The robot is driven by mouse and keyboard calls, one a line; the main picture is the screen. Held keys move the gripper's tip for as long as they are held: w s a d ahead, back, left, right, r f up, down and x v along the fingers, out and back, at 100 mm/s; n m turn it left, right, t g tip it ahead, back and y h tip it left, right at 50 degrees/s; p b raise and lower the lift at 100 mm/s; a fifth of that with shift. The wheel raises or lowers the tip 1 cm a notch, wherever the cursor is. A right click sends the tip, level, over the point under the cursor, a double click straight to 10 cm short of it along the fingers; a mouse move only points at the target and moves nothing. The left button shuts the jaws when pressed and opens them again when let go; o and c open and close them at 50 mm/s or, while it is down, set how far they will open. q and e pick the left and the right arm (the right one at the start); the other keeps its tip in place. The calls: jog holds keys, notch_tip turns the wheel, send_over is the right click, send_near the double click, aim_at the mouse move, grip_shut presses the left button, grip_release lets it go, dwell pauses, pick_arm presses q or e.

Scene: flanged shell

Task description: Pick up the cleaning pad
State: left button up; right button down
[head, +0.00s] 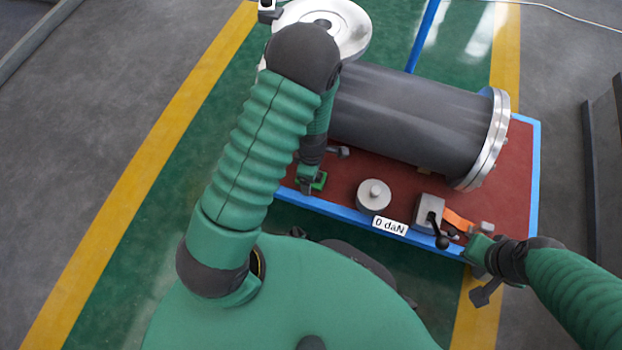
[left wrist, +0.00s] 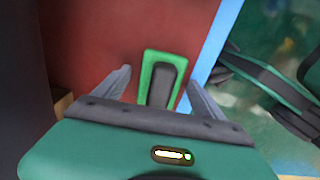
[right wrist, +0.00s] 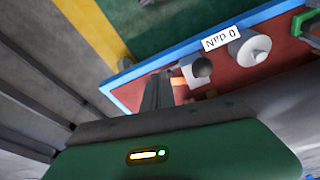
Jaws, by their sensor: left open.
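The cleaning pad, a green block with a dark grip on top (left wrist: 163,84), lies on the red surface near its blue edge. In the head view its green part (head: 320,181) shows beside my left gripper (head: 309,180), partly hidden by it. In the left wrist view my left gripper (left wrist: 159,83) is open, with one finger on each side of the pad and gaps between. I cannot tell how far above the pad the fingertips are. My right gripper (right wrist: 158,80) looks shut and empty, near the right end of the blue edge.
A large dark cylinder with a silver flange (head: 492,140) lies on the red platform (head: 515,165). A grey knobbed weight (head: 374,196), a "0 daN" label (head: 390,226) and a grey ratchet block with a black lever and orange strap (head: 430,211) sit along the front edge.

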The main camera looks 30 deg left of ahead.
pick_arm(q)
jog(key=shift+r, duration=0.1)
jog(key=c, duration=1.5)
jog(key=shift+c, duration=0.2)
jog(key=shift+r+p, duration=0.6)
notch_tip(320, 180, up, 3)
jog(key=p, duration=0.3)
jog(key=shift+s, duration=0.15)
jog(key=s+a+p, duration=0.2)
jog(key=s+p, duration=0.4)
jog(key=s, duration=0.9)
jog(key=shift+s+r, duration=0.3)
jog(key=shift+r, duration=0.1)
jog(key=shift+a, duration=0.1)
